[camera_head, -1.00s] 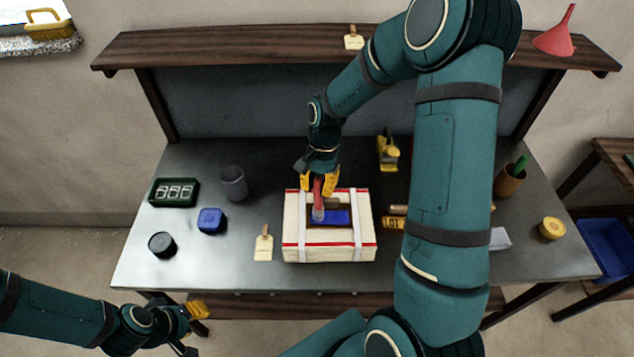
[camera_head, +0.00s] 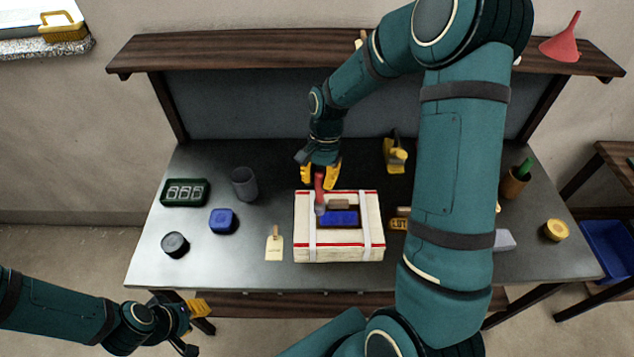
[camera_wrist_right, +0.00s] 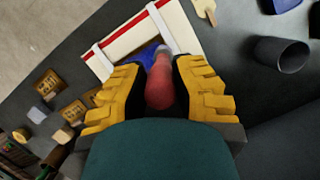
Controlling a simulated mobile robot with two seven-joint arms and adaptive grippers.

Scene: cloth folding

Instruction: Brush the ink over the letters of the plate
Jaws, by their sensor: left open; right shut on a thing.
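A white crate (camera_head: 345,252) with red edges and white straps stands on the workbench. On its top lies a dark-framed plate with a small grip (camera_head: 339,204) and a blue inked area (camera_head: 341,218); no letters can be made out. My right gripper (camera_head: 321,180) is shut on the red-handled brush (camera_head: 320,193), whose tip is at the plate's left end; I cannot tell whether it touches. In the right wrist view, the brush (camera_wrist_right: 161,85) sits between the yellow fingers (camera_wrist_right: 160,98), with blue beyond it. My left gripper (camera_head: 200,312) is open and empty, off the bench's front left.
A blue pot (camera_head: 222,221), black round tin (camera_head: 175,244), grey cup (camera_head: 245,184) and green box (camera_head: 185,192) stand left of the crate. A tag (camera_head: 274,247) lies close beside it. A yellow tool (camera_head: 395,154) stands behind right. My right arm hides part of the bench.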

